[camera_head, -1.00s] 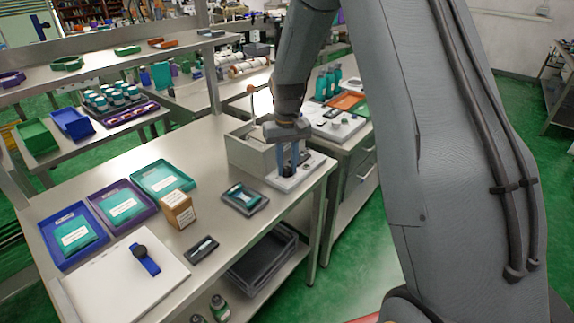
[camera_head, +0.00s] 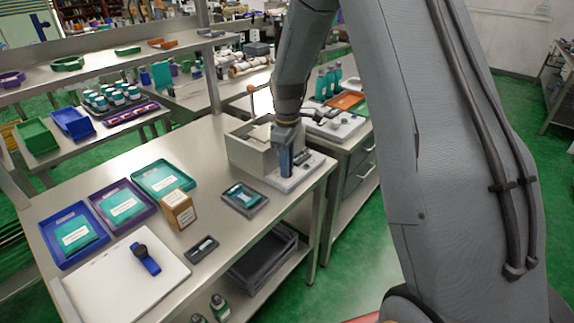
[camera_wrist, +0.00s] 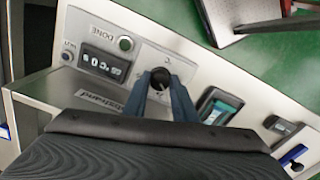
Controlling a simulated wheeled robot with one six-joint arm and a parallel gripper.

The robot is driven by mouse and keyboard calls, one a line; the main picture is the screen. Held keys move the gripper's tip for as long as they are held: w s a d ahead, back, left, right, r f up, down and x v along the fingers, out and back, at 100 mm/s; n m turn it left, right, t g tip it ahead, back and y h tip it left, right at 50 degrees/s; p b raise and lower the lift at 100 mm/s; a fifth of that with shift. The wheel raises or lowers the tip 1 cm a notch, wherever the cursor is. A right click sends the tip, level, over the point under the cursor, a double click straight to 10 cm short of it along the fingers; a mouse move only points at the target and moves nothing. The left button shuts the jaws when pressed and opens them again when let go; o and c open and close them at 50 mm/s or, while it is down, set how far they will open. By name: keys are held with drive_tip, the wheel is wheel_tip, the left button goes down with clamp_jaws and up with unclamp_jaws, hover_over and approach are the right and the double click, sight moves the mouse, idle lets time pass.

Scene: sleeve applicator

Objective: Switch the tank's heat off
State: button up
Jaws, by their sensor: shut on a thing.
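The tank (camera_head: 248,152) is an open grey box on the steel bench, with a light control panel (camera_head: 307,163) along its front. In the wrist view the panel shows a black knob (camera_wrist: 161,77) with markings around it. Beside it are a dark digital display (camera_wrist: 101,64), upside down and too small to read surely, and a round button (camera_wrist: 125,43) by the word DONE. My gripper (camera_head: 286,168) reaches down onto the panel. In the wrist view its blue-grey fingers (camera_wrist: 160,90) are shut on the knob, one on each side. The knob's pointer is hidden.
A grey tray with a teal item (camera_head: 244,198) lies beside the panel. The bench's front edge is close to the panel.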

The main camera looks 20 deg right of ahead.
drive_tip(key=shift+n, duration=1.1)
drive_tip(key=shift+r, duration=0.1)
drive_tip(key=o, duration=1)
drive_tip(key=shift+o, duration=0.2)
wheel_tip(320, 180, up, 8)
drive_tip(key=shift+f+b, duration=0.15)
drive_tip(key=shift+b, duration=0.85)
drive_tip(key=shift+s, duration=0.1)
